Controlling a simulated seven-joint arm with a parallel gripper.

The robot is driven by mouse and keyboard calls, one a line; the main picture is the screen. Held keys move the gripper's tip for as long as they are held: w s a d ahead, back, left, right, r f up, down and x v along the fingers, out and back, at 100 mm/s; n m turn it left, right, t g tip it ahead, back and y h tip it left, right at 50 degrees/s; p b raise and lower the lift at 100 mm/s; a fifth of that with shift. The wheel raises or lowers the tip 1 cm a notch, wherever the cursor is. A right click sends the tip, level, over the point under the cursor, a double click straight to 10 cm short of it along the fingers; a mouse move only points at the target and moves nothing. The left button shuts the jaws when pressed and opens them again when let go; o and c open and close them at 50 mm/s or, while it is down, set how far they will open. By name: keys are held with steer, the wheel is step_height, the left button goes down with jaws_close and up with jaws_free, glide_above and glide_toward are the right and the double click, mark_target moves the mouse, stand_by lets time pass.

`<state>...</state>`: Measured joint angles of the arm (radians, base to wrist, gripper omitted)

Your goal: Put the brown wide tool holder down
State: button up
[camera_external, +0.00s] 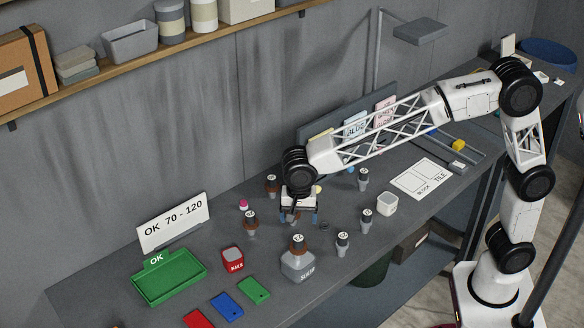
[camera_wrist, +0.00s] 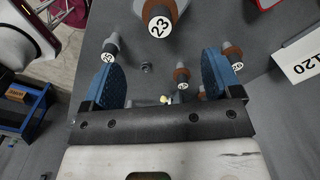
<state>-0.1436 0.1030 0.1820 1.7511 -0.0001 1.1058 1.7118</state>
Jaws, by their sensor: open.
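My gripper (camera_external: 299,217) is open, its two blue fingers pointing down over the bench. Its fingers (camera_wrist: 160,78) are apart in the wrist view, with nothing clamped between them. Several brown-collared tool holders with white round labels stand around it. In the external view, one brown holder (camera_external: 298,243) is at the grey block and another (camera_external: 250,222) stands left of my gripper. I cannot tell which is the wide one.
Grey-collared holders (camera_external: 342,244) stand to the right. A green OK tray (camera_external: 168,277), a red box (camera_external: 232,259) and the OK 70-120 sign (camera_external: 173,228) are at left.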

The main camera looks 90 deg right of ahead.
stand_by(0.5)
steer(key=s+d+r+n, duration=0.1)
steer(key=s+d+n, duration=0.15)
steer(key=s, duration=0.55)
steer(key=s+d+r+n+t, duration=0.1)
steer(key=s+d+r+n, duration=0.15)
steer(key=s, duration=0.45)
steer(key=s+d+r+n, duration=0.15)
steer(key=s+n, duration=0.25)
steer(key=s, duration=0.4)
steer(key=s+d+f+n, duration=0.1)
steer(key=s+f+n, duration=0.1)
steer(key=s, duration=0.5)
steer(key=s+d+f+n+t, duration=0.1)
steer(key=s+n, duration=0.3)
steer(key=s, duration=0.4)
steer(key=s+d+f+n, duration=0.2)
steer(key=s+f, duration=0.1)
steer(key=s, duration=0.4)
steer(key=shift+s+d+f+n+t, duration=0.2)
steer(key=shift+d+f+n+t, duration=0.1)
steer(key=shift+d+f+n, duration=0.1)
steer(key=shift+c, duration=0.8)
